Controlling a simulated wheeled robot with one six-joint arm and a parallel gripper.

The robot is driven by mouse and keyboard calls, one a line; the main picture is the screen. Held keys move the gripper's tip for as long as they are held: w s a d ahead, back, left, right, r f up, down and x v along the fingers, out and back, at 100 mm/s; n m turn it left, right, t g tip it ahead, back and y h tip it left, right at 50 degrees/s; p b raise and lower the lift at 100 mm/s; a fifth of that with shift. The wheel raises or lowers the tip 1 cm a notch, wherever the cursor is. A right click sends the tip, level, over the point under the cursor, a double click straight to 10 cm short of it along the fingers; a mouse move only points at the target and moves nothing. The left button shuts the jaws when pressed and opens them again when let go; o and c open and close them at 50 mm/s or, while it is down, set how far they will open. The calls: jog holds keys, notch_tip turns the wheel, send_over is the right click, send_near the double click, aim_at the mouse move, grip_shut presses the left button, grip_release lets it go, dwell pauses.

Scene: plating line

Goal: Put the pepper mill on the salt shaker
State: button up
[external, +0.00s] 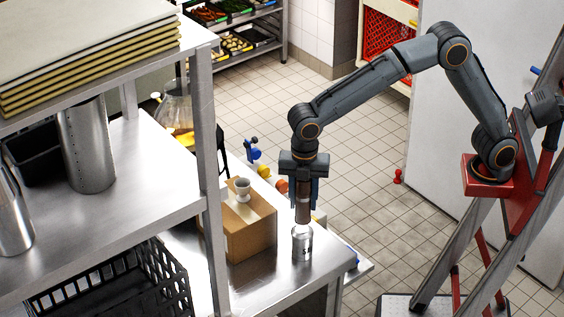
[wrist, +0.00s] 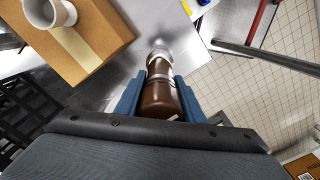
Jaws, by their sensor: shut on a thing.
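The pepper mill (external: 302,206) is a dark brown cylinder held upright between the fingers of my gripper (external: 303,196). In the wrist view the brown mill (wrist: 160,95) sits between the two blue-grey fingers of my gripper (wrist: 158,98), which are shut on it. The salt shaker (external: 302,246) is a silver-topped cylinder with dark lettering, standing on the steel counter. The mill is directly above the shaker, its lower end at or very near the shaker's top. I cannot tell if they touch. In the wrist view the shaker is mostly hidden behind the mill.
A cardboard box (external: 250,229) with a white cup (external: 242,189) on it stands close left of the shaker. A steel shelf post (external: 206,150) rises further left, and a black crate (external: 115,290) lies at the lower left. The counter's right edge is close to the shaker.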

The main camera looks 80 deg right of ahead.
aim_at(303, 209)
jog(key=shift+f+p, duration=0.45)
jog(key=shift+f, duration=1.15)
jog(key=shift+f, duration=0.15)
jog(key=o, duration=1.2)
notch_tip(303, 209, up, 12)
jog(key=b, duration=0.4)
jog(key=s+d+f+m+t, duration=0.1)
jog(key=s+d+f+m, duration=1.7)
jog(key=s+d+f, duration=0.3)
jog(key=shift+s+d+f, duration=0.15)
jog(key=shift+s+d, duration=0.25)
jog(key=shift+d, duration=0.4)
